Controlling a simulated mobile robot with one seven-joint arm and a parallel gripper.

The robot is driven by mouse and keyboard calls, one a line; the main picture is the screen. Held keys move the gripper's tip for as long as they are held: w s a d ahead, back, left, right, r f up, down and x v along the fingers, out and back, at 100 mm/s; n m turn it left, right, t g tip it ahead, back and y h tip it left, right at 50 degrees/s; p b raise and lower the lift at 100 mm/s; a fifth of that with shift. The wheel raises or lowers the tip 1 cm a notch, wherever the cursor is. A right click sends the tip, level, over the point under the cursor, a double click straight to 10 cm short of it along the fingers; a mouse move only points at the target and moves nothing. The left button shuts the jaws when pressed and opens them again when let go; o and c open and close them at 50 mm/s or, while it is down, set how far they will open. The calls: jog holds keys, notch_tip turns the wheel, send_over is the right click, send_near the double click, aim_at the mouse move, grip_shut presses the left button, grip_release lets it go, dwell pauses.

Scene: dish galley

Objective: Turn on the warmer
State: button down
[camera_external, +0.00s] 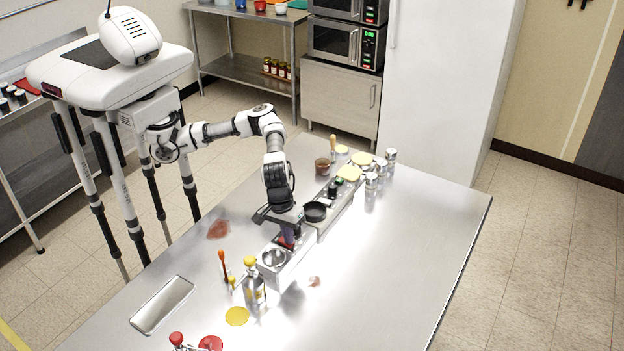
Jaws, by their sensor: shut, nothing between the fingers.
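A low box-shaped metal appliance (292,268) with a round steel pot (273,258) in its near end stands on the steel table; it looks like the warmer. Its switch or knob cannot be made out, and my gripper hides part of its far end. My gripper (287,241) points down over the appliance, just behind the pot. Its fingers are shut with nothing between them. Whether the fingertips touch the appliance cannot be told.
A black pan (315,211) sits just right of my gripper. A bottle (254,284) and a red-handled utensil (223,265) stand in front. Several silver cans (371,180) stand farther back. A tray (162,305) lies front left. The table's right side is clear.

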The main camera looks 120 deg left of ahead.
jog(key=shift+s+f, duration=0.2)
jog(key=shift+s, duration=0.65)
jog(key=shift+r, duration=0.1)
notch_tip(320, 180, up, 14)
jog(key=s, duration=0.2)
dwell(0.3)
